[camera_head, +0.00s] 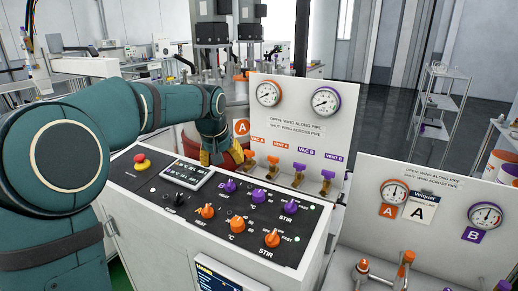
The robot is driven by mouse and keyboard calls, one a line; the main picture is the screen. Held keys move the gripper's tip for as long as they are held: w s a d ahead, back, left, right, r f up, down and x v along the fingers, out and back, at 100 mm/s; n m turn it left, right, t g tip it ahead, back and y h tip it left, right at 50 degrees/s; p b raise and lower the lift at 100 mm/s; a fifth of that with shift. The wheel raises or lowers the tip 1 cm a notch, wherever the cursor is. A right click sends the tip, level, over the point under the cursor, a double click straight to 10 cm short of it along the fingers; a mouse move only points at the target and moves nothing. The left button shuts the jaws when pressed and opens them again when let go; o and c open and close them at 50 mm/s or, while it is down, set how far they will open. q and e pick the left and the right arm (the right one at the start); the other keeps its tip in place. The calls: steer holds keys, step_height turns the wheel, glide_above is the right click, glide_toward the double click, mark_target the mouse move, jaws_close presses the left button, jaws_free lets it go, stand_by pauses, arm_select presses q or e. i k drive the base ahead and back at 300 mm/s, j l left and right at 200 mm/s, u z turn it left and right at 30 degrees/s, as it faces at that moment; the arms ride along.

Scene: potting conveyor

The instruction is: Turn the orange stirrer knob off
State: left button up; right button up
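The orange stirrer knob (272,239) is on the sloped black face of the control console, at its right front, above a "STIR" label and beside a "FAST" mark. Its exact pointer direction is too small to tell. Two other orange knobs, the heat knob (207,210) and the °C knob (237,224), stand to its left. My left arm reaches in from the left over the back of the console. My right gripper is not in view.
Several purple knobs, including the purple stirrer knob (290,206), form the row behind. A red stop button (141,161) is at the left. A white gauge panel (308,139) with handled valves stands behind the console; another panel (440,241) is at the right. Space above the stirrer knob is clear.

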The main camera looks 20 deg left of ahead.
mark_target(272, 240)
steer(key=k, duration=1)
